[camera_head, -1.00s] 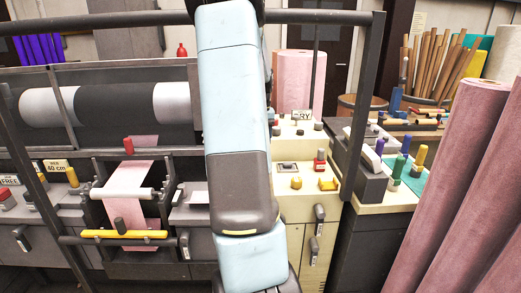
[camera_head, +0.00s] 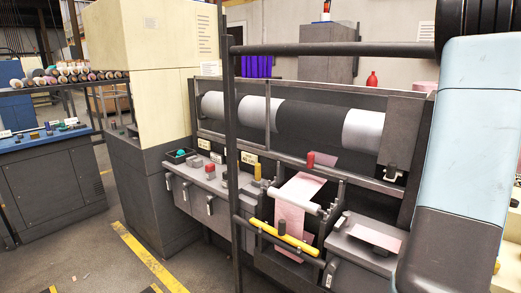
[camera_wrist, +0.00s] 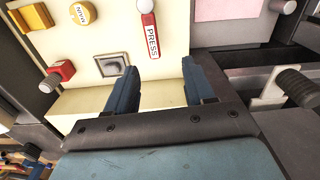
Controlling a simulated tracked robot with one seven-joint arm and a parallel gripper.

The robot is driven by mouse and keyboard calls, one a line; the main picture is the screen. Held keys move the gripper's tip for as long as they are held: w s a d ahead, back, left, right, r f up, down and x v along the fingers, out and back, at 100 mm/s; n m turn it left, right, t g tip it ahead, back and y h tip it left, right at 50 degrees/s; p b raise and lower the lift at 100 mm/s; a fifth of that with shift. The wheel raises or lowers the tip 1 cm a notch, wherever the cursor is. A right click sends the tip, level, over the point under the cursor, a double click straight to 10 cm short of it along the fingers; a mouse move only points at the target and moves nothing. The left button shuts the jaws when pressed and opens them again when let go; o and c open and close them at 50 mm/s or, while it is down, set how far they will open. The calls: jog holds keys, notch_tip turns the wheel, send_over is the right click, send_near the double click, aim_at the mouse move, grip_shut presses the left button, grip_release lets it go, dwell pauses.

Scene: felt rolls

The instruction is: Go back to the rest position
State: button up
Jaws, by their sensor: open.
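My gripper (camera_wrist: 155,88) shows in the wrist view with its two blue fingers apart and nothing between them. Beyond the fingertips is a cream panel (camera_wrist: 85,102) with a lever labelled PRESS (camera_wrist: 150,32), a square button (camera_wrist: 112,64), a red control (camera_wrist: 57,76) and a yellow knob (camera_wrist: 82,13). I cannot tell how far the fingers are from the panel, but they do not appear to hold anything. In the head view my light blue arm fills the right side, and the gripper is out of that picture.
The felt machine's frame, with a dark bar (camera_head: 330,48) and rollers (camera_head: 305,128), stands close in front. A tall cream cabinet (camera_head: 150,70) is at left. Open floor with yellow lines (camera_head: 148,257) lies at lower left.

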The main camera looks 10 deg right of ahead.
jog(key=s+a+r+n+t, duration=0.15)
jog(key=a+r, duration=0.35)
jog(key=a, duration=0.7)
jog(key=a+r+n+t, duration=0.1)
jog(key=a+r+n, duration=0.3)
jog(key=a, duration=0.8)
jog(key=s+a+r+n+t, duration=0.1)
jog(key=s+a+n+t, duration=0.2)
jog(key=s+a, duration=1)
jog(key=a, duration=0.5)
jog(key=shift+s+r, duration=0.35)
